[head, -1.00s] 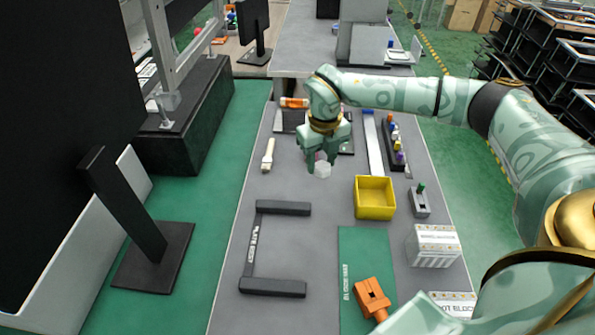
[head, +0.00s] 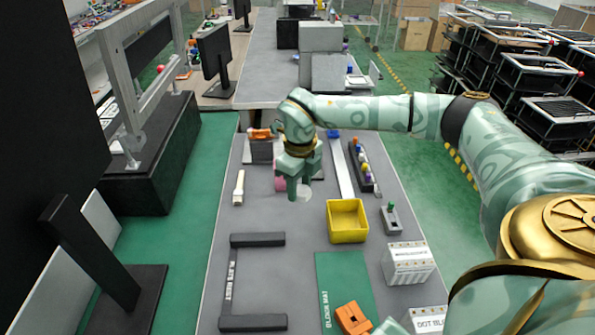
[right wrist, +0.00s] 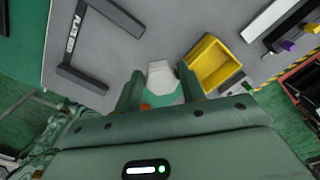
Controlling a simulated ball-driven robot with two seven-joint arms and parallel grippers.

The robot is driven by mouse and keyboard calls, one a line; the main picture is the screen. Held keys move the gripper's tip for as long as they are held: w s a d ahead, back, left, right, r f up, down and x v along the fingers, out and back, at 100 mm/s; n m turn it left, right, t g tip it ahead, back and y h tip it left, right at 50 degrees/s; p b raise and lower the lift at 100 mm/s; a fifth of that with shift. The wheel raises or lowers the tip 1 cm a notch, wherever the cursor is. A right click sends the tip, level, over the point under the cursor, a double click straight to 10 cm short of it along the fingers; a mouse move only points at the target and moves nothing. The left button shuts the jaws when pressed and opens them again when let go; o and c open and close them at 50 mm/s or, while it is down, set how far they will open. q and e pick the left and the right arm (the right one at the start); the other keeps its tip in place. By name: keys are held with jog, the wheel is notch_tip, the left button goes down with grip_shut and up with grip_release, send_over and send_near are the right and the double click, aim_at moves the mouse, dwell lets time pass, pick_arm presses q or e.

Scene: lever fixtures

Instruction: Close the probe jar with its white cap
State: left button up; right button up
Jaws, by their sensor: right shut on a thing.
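My right gripper (head: 298,187) is above the grey table, pointing down. It is shut on a small whitish faceted piece, which looks like the white cap (head: 305,194). In the right wrist view the piece (right wrist: 161,72) shows between the two fingers, over bare table. A pink thing (head: 280,183) is partly hidden behind the gripper, at its left. I cannot tell whether it is the probe jar, and no other jar shows clearly.
A yellow bin (head: 347,221) stands to the right of the gripper. A dark bracket-shaped rest (head: 258,240), a green mat (head: 340,275) with an orange block (head: 353,318), and a small lever fixture (head: 391,220) are nearer. A pale stick (head: 239,188) lies left.

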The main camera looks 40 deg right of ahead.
jog(key=s+a+r+n, duration=0.3)
jog(key=s+a+n, duration=0.3)
jog(key=n, duration=1)
jog(key=s+a+r+n, duration=0.3)
jog(key=s+a+n, duration=0.3)
jog(key=n, duration=1.1)
jog(key=a, duration=0.3)
jog(key=shift+r, duration=0.2)
